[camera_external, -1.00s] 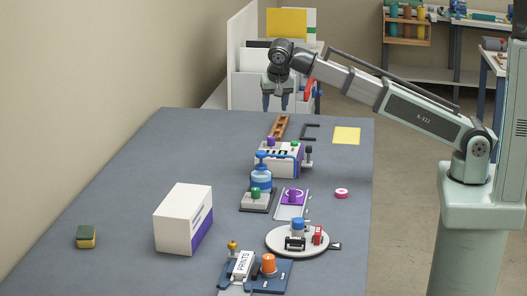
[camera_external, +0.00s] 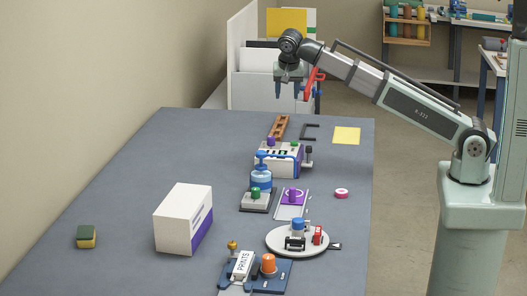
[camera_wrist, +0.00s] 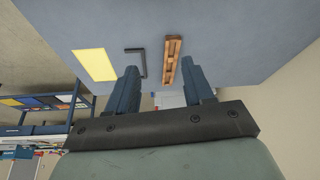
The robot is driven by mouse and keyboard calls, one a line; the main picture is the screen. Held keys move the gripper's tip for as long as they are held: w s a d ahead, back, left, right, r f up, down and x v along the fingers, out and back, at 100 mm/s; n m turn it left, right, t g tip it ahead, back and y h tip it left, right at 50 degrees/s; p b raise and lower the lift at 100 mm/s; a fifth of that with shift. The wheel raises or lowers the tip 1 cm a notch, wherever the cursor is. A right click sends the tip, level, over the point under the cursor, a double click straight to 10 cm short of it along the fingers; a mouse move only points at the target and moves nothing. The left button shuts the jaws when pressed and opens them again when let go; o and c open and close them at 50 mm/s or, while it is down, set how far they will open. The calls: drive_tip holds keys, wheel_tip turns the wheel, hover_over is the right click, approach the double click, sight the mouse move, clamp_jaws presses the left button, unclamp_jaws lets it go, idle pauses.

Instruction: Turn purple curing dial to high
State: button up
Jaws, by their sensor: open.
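A purple dial (camera_external: 293,194) stands on a purple panel with pale markings, on a light grey plate in the middle of the table. A second purple knob (camera_external: 271,141) sits on top of the white laminator-like machine (camera_external: 277,160) behind it. Which setting either one points to is too small to tell. My gripper (camera_external: 291,92) is open and empty, high above the far end of the table, well away from both. In the wrist view its two fingers (camera_wrist: 159,70) are spread with nothing between them. No purple dial shows in the wrist view.
A blue pump bottle (camera_external: 261,178) and a green knob on a base stand left of the purple panel. A round white tray (camera_external: 275,248) is in front. A white box (camera_external: 175,220) stands left. A wooden strip (camera_external: 279,127) and yellow sheet (camera_external: 346,136) lie at the far end.

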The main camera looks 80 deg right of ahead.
drive_tip(key=s+d, duration=0.2)
drive_tip(key=d, duration=0.1)
drive_tip(key=n+t+y, duration=0.3)
drive_tip(key=n+y, duration=0.2)
drive_tip(key=n, duration=1.4)
approach(271, 141)
drive_tip(key=x, duration=0.5)
drive_tip(key=d+x, duration=0.1)
drive_tip(key=x, duration=0.2)
drive_tip(key=shift+w+d, duration=0.15)
drive_tip(key=shift+c, duration=0.2)
clamp_jaws()
